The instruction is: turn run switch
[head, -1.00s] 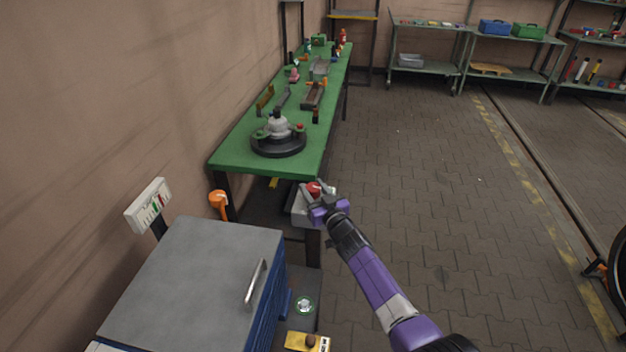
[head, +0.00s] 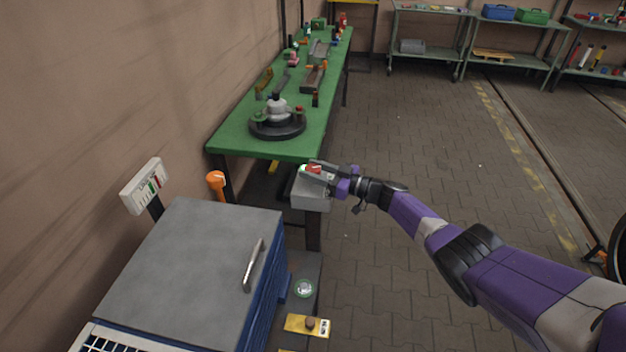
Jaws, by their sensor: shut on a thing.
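The run switch is a red knob (head: 313,169) on top of a light grey box (head: 311,197) at the near end of the green workbench. A small bright green spot, like a lit lamp, shows just left of the knob. My gripper (head: 321,173) reaches in from the right and is shut on the red knob. The fingers hide part of the knob and the box top, so its exact pointer position cannot be read.
The green workbench (head: 240,147) carries a round black fixture (head: 277,126) and several tools. A blue cabinet with a grey top (head: 195,255) stands at the lower left, with an orange-headed object (head: 216,181) behind it. The paved floor (head: 420,140) to the right is mostly clear.

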